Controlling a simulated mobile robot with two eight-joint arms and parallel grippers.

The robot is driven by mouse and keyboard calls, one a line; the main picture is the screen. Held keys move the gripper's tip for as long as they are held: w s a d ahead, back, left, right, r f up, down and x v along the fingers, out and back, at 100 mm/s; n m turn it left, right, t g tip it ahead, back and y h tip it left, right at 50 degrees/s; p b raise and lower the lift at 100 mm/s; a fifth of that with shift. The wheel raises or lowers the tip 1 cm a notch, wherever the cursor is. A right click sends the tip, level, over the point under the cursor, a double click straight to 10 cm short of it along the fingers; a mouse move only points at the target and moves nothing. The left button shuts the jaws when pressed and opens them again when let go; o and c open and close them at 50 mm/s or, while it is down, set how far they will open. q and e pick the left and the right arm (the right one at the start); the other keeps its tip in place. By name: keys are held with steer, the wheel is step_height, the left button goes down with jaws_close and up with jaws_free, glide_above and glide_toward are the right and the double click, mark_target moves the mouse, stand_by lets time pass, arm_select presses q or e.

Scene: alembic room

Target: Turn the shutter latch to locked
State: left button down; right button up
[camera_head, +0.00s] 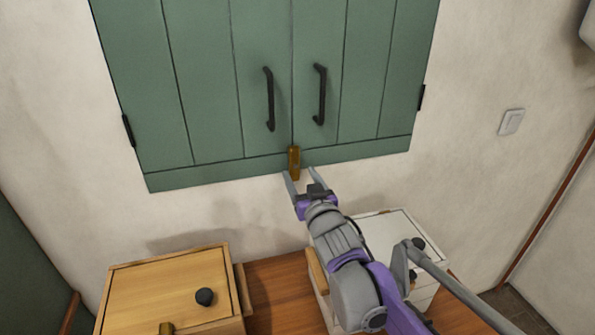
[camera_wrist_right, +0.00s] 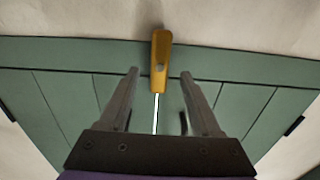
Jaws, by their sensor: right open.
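The green shutters (camera_head: 205,80) are closed on the wall, with two black handles beside their centre seam. The brass latch (camera_head: 294,163) sits at the bottom of that seam and points up and down, in line with it. It also shows in the right wrist view (camera_wrist_right: 160,62), with a round pivot on it. My right gripper (camera_head: 300,174) is open and empty just below and in front of the latch. In the right wrist view its two fingers (camera_wrist_right: 159,75) stand either side of the latch's line, apart from it. My left gripper is out of view.
A wooden box (camera_head: 150,285) with a dark knob stands at lower left on a brown wooden surface (camera_head: 280,285). A white cabinet (camera_head: 385,228) is partly hidden behind my right arm. A light switch (camera_head: 511,122) is on the right wall. The wall below the shutters is bare.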

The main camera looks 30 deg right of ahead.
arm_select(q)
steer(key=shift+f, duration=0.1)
arm_select(e)
steer(key=v, duration=0.7)
steer(key=shift+s, duration=0.15)
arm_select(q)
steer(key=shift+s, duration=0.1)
